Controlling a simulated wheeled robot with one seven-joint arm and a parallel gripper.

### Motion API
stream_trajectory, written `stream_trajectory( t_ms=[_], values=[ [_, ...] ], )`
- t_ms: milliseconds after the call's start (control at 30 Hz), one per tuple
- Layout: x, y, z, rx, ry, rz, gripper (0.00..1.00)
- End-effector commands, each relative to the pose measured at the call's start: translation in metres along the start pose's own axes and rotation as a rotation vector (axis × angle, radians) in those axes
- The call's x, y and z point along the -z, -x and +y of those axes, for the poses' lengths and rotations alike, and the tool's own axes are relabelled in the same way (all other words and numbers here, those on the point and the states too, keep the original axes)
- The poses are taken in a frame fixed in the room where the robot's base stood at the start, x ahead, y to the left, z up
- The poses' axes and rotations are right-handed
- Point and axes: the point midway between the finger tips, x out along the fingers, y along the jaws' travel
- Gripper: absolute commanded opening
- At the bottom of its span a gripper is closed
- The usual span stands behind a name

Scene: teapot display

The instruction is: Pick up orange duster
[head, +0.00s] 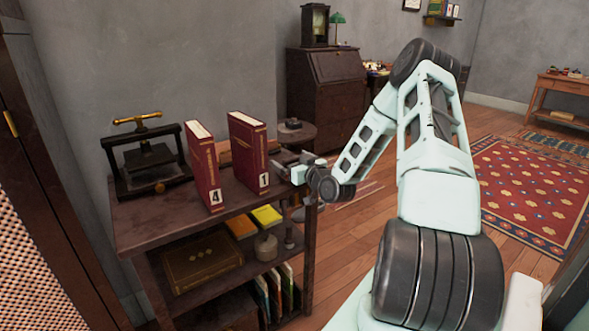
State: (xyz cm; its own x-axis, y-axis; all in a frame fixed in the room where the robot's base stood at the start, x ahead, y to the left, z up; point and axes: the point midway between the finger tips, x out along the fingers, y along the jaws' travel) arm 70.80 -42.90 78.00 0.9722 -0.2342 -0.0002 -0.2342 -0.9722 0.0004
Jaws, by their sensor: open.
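A flat orange item (240,227), which looks like the orange duster, lies on the middle shelf of the dark wooden shelf unit, under the top board. A similar yellow item (267,215) lies to its right. My gripper (283,166) is open, above the right end of the unit's top, close to the red book marked 1 (249,152). The gripper appears higher than the orange item and to its right. I cannot tell whether it touches the book. Its fingertips are small and partly unclear.
The shelf unit's top (150,217) also bears a red book marked 4 (203,167) and a black press (148,157). A round weight (265,248) and a large brown book (202,264) share the middle shelf. Wooden floor (360,232) is open to the right.

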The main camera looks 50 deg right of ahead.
Motion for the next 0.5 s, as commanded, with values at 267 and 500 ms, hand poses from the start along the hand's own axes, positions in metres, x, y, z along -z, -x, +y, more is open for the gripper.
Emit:
stream_trajectory(
  t_ms=[267, 500],
  values=[
    [0.0001, -0.0102, -0.0006, 0.001, -0.001, -0.001, 1.0],
    [0.0002, -0.0099, -0.0004, 0.001, -0.001, 0.0, 0.56]
  ],
)
